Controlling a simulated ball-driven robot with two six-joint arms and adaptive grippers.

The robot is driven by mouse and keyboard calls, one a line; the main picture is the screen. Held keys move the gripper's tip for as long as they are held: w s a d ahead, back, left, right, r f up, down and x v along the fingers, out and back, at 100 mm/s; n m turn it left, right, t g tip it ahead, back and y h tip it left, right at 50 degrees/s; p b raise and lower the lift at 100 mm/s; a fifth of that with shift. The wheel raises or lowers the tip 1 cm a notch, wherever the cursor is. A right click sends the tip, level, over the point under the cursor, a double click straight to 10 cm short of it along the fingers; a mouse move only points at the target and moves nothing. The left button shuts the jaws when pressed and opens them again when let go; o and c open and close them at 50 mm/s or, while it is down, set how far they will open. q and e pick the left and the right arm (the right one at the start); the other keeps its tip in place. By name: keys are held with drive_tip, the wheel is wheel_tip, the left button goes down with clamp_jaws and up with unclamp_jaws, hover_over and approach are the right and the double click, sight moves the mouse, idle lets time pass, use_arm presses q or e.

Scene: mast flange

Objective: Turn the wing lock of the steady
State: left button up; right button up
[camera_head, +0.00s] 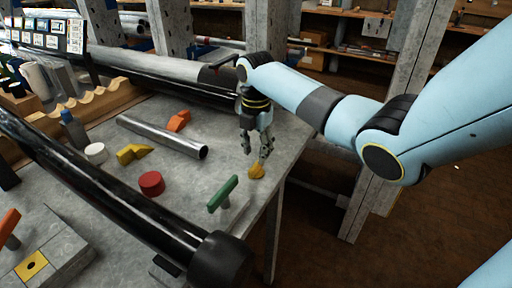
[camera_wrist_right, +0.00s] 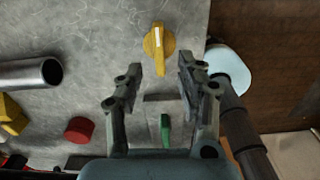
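A yellow winged knob (camera_head: 256,171), which looks like the wing lock, sits on the grey table near its right edge. In the right wrist view the knob (camera_wrist_right: 158,50) has a white stripe along its wing and lies beyond the fingertips. My right gripper (camera_head: 257,152) points down just above the knob. Its fingers (camera_wrist_right: 162,72) are apart with nothing between them. I cannot tell from these views whether a fingertip touches the knob. My left gripper is not in view.
A green handle (camera_head: 223,193) stands close to the knob. A red round piece (camera_head: 151,183), yellow block (camera_head: 133,153), orange block (camera_head: 178,121) and metal tube (camera_head: 163,136) lie to the left. A thick black tube (camera_head: 110,205) crosses the foreground. Bare floor lies right of the table.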

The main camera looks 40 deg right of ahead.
sight(256, 164)
drive_tip(key=shift+w+d+f, duration=0.1)
drive_tip(key=shift+d, duration=0.05)
wheel_tip(256, 164, down, 4)
drive_tip(key=b, duration=0.5)
drive_tip(key=shift+f, duration=0.2)
drive_tip(key=f+b, duration=0.2)
drive_tip(key=b, duration=0.1)
drive_tip(key=shift+s+f, duration=0.2)
drive_tip(key=shift+f, duration=0.15)
drive_tip(key=shift+r+m+b, duration=0.1)
drive_tip(key=shift+m+b, duration=0.3)
drive_tip(key=shift+m, duration=0.6)
drive_tip(key=m+b, duration=0.1)
drive_tip(key=m, duration=0.2)
drive_tip(key=shift+f, duration=0.2)
drive_tip(key=shift+m+b, duration=0.5)
drive_tip(key=shift+m, duration=0.6)
drive_tip(key=shift+r, duration=0.2)
drive_tip(key=c, duration=0.7)
clamp_jaws()
drive_tip(key=shift+p, duration=0.3)
